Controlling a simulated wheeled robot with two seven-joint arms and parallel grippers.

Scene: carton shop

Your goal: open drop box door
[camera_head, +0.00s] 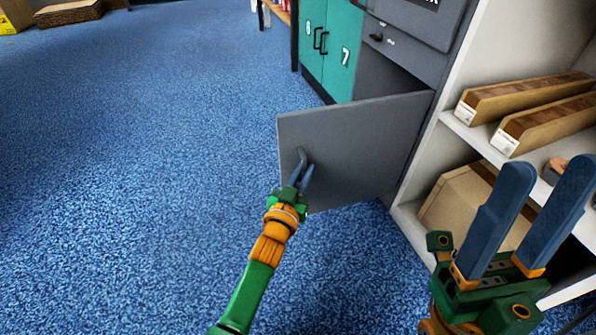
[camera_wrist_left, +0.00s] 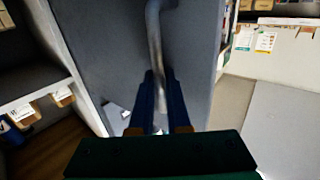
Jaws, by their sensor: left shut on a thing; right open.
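The grey drop box door (camera_head: 360,145) stands swung open from the grey cabinet, hinged at its right side. Its bar handle (camera_head: 301,158) is near the door's left edge. My left gripper (camera_head: 303,172) is shut on the handle. In the left wrist view the handle (camera_wrist_left: 155,45) runs down between the two blue fingers (camera_wrist_left: 160,100), with the grey door (camera_wrist_left: 105,45) behind it. My right gripper (camera_head: 535,215) is open and empty, in front of the shelf at the lower right.
A pale shelf unit (camera_head: 447,120) with long cartons (camera_head: 525,95) and a brown box (camera_head: 455,205) stands right of the door. Green numbered lockers (camera_head: 328,50) are behind it. Blue carpet (camera_head: 150,150) on the left is clear.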

